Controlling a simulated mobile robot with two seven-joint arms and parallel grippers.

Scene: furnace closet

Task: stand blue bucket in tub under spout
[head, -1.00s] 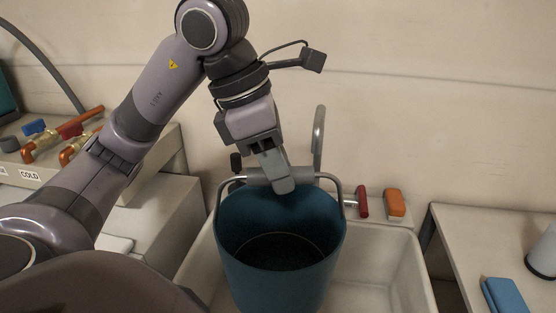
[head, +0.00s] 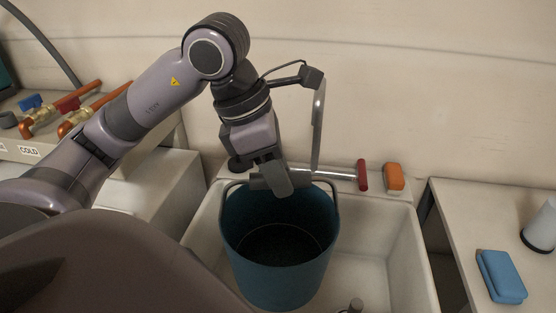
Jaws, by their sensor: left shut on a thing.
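The blue bucket (head: 280,262) is upright and empty inside the white tub (head: 398,255), towards its left side. I cannot tell whether its base touches the tub floor. My left gripper (head: 278,185) is shut on the bucket's grey handle grip (head: 298,177), with the handle raised above the rim. The grey spout (head: 318,130) rises behind the bucket and gripper, and the gripper partly hides it. My right gripper is out of view.
A red-ended lever (head: 362,175) and an orange block (head: 394,178) are at the tub's back edge. A blue sponge-like block (head: 500,276) lies on the right counter (head: 470,225). Pipes with valves (head: 68,112) are at left. The tub's right part is mostly clear.

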